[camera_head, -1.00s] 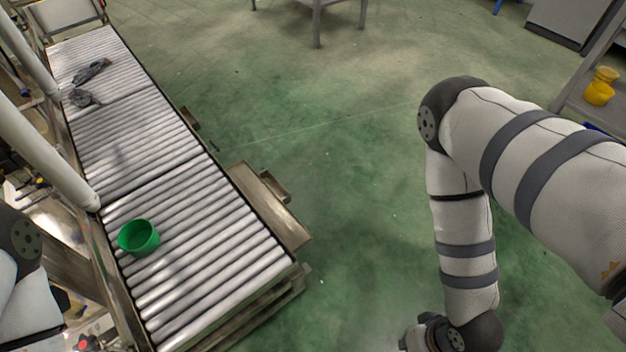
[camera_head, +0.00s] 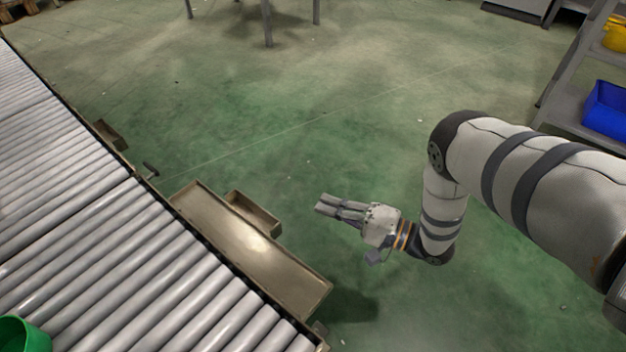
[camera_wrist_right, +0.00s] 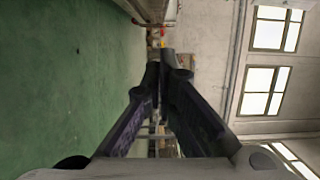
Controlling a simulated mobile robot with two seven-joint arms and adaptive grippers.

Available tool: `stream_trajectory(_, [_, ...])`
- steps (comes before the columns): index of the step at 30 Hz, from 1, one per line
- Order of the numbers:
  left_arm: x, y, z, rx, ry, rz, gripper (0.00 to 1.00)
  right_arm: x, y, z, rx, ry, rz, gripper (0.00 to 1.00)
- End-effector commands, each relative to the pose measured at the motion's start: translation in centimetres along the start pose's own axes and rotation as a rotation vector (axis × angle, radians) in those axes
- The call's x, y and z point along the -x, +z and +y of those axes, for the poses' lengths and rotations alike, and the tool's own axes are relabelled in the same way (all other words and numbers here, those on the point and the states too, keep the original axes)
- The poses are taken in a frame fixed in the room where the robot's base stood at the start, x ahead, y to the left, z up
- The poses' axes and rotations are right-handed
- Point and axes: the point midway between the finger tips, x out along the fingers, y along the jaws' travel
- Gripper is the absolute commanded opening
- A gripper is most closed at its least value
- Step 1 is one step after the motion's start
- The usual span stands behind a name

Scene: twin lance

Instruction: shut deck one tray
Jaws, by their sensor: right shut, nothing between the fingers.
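No label shows which is deck one. My right gripper (camera_head: 322,204) is shut and empty, to the right of the nearer tray and apart from it, pointing left toward it. In the right wrist view its fingers (camera_wrist_right: 162,62) meet with nothing between them. My left gripper is out of view.
The roller conveyor (camera_head: 100,235) fills the left side. A green bucket (camera_head: 22,337) stands on it at the bottom left corner. A rack with a blue bin (camera_head: 606,110) stands at right. The green floor between is clear.

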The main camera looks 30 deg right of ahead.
Motion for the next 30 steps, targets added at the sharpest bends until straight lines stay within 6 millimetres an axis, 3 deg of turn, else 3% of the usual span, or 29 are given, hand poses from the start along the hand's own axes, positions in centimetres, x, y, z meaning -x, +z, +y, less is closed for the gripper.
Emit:
stream_trajectory(10, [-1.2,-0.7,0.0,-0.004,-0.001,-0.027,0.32,-7.3,0.4,0.3,-0.002,0.003,-0.001,0.00])
stream_trajectory(18, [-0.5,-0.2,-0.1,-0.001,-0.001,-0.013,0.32,-8.0,3.6,0.0,0.001,0.002,0.002,0.00])
stream_trajectory(30, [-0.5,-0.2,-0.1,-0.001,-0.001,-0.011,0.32,-8.1,4.1,0.1,0.000,0.003,0.001,0.00])
